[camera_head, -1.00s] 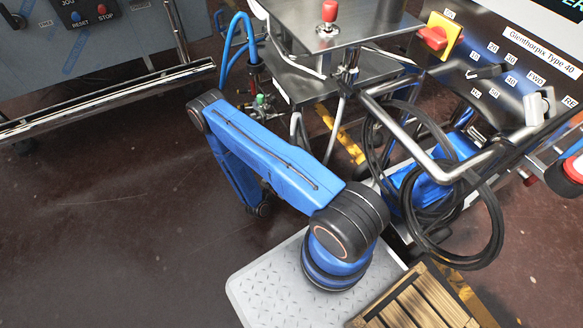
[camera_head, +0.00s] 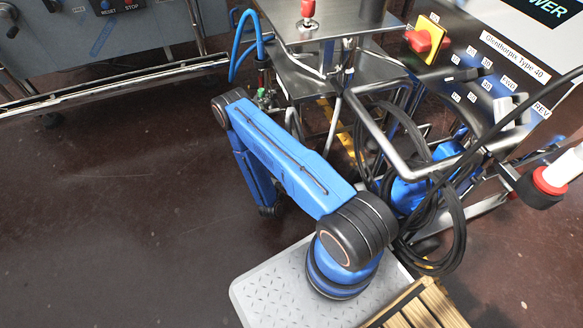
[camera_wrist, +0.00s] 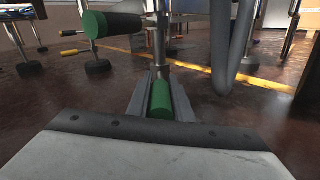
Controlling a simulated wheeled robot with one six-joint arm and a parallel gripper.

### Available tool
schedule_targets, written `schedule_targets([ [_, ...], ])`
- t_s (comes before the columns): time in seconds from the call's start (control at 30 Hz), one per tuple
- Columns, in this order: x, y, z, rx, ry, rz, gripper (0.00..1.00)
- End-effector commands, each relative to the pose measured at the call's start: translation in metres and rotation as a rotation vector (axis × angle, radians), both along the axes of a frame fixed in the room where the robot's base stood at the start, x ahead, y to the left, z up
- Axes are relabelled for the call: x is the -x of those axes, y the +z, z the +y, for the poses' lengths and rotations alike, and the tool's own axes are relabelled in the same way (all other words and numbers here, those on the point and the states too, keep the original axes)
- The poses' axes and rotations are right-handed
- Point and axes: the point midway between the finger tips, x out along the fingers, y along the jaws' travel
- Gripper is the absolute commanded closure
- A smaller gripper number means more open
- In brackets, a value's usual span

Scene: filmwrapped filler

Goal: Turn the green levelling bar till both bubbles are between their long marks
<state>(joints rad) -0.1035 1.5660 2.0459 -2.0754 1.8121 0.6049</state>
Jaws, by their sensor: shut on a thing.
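In the wrist view my gripper (camera_wrist: 161,98) is shut on a green cylindrical piece (camera_wrist: 161,99), which lies between its two grey fingers. I take this to be the green levelling bar. A metal post rises just beyond the fingers. Another green-ended cylinder (camera_wrist: 94,24) with a dark sleeve points toward the camera at upper left, apart from the fingers. In the head view a small green part (camera_head: 262,97) shows low on the metal stand, near my elbow. My gripper is hidden there. No bubbles or long marks can be made out in either view.
Blue hoses (camera_head: 243,40) curve beside the metal stand (camera_head: 315,75). A bent tubular rail (camera_head: 385,150) and looped black cables (camera_head: 455,235) lie right of my arm. A wooden crate (camera_head: 425,305) is at the lower right. Open dark floor (camera_head: 110,220) lies left.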

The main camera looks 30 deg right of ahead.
Motion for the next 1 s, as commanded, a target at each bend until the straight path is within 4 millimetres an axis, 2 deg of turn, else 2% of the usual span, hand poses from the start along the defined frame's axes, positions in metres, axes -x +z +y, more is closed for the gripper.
schedule_targets([
  [0.17,0.001,0.000,0.001,0.000,0.001,0.003,1.00],
  [0.2,0.001,0.000,0.001,0.000,0.001,0.003,0.71],
  [0.23,0.001,0.000,0.001,0.000,0.001,0.003,0.64],
  [0.27,0.001,0.000,0.001,0.000,0.001,0.003,0.62],
  [0.67,0.003,0.000,0.004,0.000,0.000,0.002,0.62],
  [1.0,0.027,-0.001,0.037,-0.001,0.004,0.003,0.62],
])
